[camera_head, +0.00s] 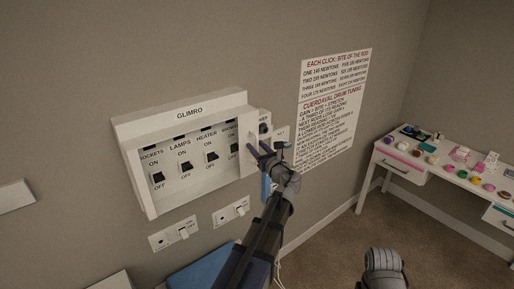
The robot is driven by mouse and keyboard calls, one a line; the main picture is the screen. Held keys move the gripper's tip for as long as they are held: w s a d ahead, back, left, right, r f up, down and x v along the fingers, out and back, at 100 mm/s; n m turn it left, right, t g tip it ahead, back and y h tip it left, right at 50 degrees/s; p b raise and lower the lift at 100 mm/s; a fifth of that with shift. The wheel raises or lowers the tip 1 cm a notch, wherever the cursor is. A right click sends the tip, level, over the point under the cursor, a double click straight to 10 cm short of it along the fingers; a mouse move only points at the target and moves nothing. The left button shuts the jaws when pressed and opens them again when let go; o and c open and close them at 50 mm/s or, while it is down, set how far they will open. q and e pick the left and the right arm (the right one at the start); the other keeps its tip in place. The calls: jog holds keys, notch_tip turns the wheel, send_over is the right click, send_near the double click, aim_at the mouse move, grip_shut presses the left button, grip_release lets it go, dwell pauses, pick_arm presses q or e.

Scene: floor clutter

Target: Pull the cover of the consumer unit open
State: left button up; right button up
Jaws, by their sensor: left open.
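The consumer unit (190,150) is a white box on the wall, labelled GLIMRO. It has a row of black switches marked SOCKETS, LAMPS, HEATER and one partly hidden label, with ON above and OFF below. Its cover's outline is hard to tell from the white housing, and I cannot tell how far it stands open. My left gripper (260,149) is open at the unit's right edge, its dark fingers in front of the white side part there. I cannot tell whether they touch it.
Two switch plates (173,236) (231,212) sit on the wall below the unit. A printed notice (335,105) hangs to the right. A white desk (400,168) with small colourful items stands at the right. A blue surface (210,266) lies below.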

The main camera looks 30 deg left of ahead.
pick_arm(q)
grip_shut()
dwell(0.4)
dwell(1.1)
